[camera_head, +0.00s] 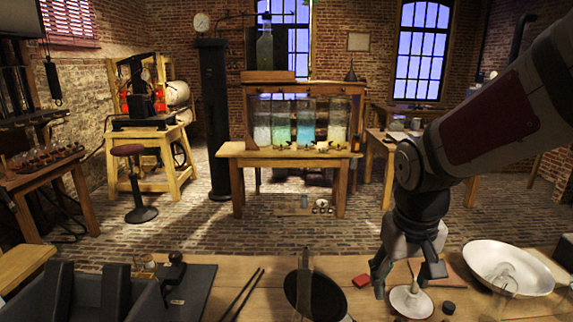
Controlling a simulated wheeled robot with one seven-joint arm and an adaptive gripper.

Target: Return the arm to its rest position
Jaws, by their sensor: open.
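My arm (500,110) comes in from the upper right and bends down at the elbow. My gripper (408,283) points downward over the near wooden table (262,288), its fingers spread apart. A white dish-like object (411,303) with a thin upright stem stands just below and partly between the fingers. I cannot tell whether the fingers touch it. Nothing is visibly held.
A white basin (508,268) with clear glassware stands right of my gripper. A dark pan (316,296), a red block (362,281) and a small dark cylinder (448,308) are nearby. Glass jars (306,122) stand on a far table. The brick floor between is open.

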